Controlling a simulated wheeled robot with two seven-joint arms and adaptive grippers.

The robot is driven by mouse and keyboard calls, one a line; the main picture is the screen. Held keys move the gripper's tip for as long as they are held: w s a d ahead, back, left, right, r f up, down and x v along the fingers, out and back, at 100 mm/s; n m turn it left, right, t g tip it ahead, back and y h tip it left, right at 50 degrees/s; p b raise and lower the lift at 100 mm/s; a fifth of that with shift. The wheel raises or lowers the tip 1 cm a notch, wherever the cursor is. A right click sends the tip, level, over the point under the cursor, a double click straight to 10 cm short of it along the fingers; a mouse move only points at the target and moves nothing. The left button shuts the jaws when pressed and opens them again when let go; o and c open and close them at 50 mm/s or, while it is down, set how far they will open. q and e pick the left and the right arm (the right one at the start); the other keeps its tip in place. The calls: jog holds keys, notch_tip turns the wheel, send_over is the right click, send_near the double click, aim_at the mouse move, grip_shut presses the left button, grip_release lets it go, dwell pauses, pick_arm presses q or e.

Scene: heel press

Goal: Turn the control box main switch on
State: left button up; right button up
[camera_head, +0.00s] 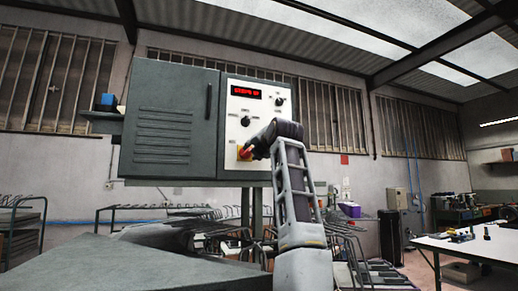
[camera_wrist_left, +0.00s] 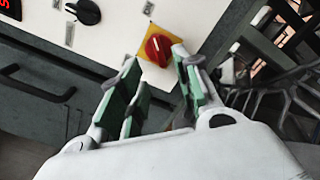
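The control box (camera_head: 172,125) is a grey cabinet with a white panel on its right part. The main switch (camera_head: 243,155) is a red knob on a yellow plate, low on that panel. In the left wrist view the red knob (camera_wrist_left: 159,47) shows with a pale mark on it, tilted in the picture. My left gripper (camera_head: 256,148) is at the panel beside the knob, partly covering its surroundings. In the left wrist view its green-padded fingers (camera_wrist_left: 155,68) are apart, with the knob just beyond and between the tips. Contact cannot be told. My right gripper is not in view.
Black knobs (camera_head: 245,121) and a lit red display (camera_head: 246,92) are above the switch on the panel. The cabinet door has a dark handle (camera_head: 209,101). Metal racks stand below and behind. A white table (camera_head: 480,246) with items is at the right.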

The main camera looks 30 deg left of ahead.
pick_arm(q)
jog(key=shift+v, duration=1.85)
